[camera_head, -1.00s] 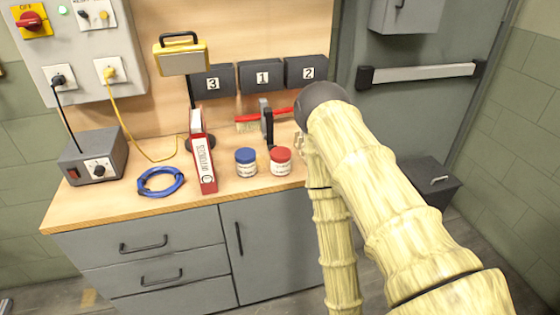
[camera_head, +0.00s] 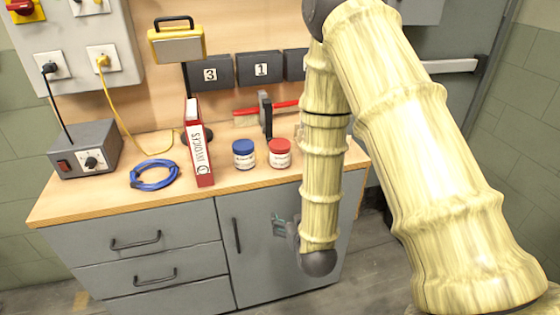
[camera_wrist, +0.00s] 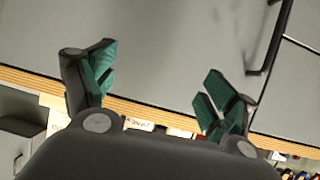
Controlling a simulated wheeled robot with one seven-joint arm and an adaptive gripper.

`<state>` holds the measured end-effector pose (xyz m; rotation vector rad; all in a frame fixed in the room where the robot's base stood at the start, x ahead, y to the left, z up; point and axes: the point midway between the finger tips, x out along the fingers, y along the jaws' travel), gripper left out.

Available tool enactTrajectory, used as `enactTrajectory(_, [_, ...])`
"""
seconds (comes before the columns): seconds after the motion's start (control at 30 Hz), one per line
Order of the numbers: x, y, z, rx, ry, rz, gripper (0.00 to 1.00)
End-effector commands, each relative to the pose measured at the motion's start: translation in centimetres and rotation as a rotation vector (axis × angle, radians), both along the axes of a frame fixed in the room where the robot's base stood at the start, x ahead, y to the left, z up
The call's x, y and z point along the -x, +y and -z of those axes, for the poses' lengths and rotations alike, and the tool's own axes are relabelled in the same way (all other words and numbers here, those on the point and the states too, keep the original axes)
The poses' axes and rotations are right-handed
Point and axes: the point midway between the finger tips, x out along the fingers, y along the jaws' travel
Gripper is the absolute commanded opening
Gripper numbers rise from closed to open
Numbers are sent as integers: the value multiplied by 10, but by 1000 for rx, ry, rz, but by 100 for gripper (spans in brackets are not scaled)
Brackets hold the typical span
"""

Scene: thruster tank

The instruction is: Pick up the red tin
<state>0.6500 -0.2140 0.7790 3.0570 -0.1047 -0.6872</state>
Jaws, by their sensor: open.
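The red tin (camera_head: 280,153) stands upright on the wooden bench top, with a red lid and a white label. A blue-lidded tin (camera_head: 244,154) stands just to its left. My gripper (camera_head: 281,225) is in front of the grey cabinet door, lower in the picture than the red tin and apart from it. In the wrist view my gripper (camera_wrist: 158,85) has its two teal-padded fingers spread wide with nothing between them. Small white labels show past the bench edge there, partly hidden by the gripper body; I cannot tell which is the red tin's.
The bench edge (camera_wrist: 150,108) crosses the wrist view. A grey power box (camera_head: 87,150) stands at the bench's left.

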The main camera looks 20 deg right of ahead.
Motion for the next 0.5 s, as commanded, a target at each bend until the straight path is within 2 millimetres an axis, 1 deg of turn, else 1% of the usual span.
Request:
enactTrajectory(0.03, [-16, 1, -21, 6, -82, 3, 85])
enactTrajectory(0.1, [-32, 2, -52, 17, -182, 10, 85])
enactTrajectory(0.2, [-47, 3, -91, 27, -299, 19, 85])
enactTrajectory(0.23, [-50, 3, -100, 30, -328, 21, 85])
enactTrajectory(0.3, [-54, 4, -119, 34, -382, 25, 85])
enactTrajectory(0.4, [-58, 4, -134, 39, -427, 30, 85])
enactTrajectory(0.5, [-64, 3, -140, 41, -443, 32, 85])
